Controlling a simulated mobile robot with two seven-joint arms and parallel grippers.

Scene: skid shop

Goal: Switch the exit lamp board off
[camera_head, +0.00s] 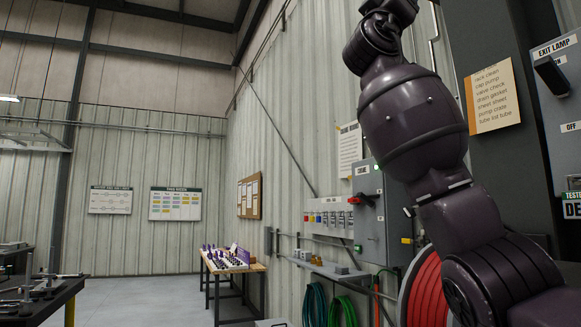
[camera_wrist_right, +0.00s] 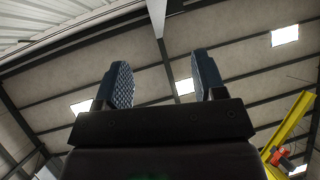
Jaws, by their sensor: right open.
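The exit lamp board (camera_head: 562,100) is a grey panel at the right edge of the head view, partly cut off. Its label reads EXIT LAMP at the top, and an OFF label sits lower down. A black lever handle (camera_head: 551,76) stands in its upper part, beside a partly hidden ON label. My right arm rises in front of the wall just left of it, and its gripper is out of the head view. In the right wrist view my right gripper (camera_wrist_right: 160,85) is open and empty, with the roof behind its fingers. My left gripper is not in view.
A grey cabinet (camera_head: 369,212) with a red-handled switch hangs on the wall behind my arm. A red hose reel (camera_head: 424,290) is below. An orange paper list (camera_head: 492,96) hangs left of the board.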

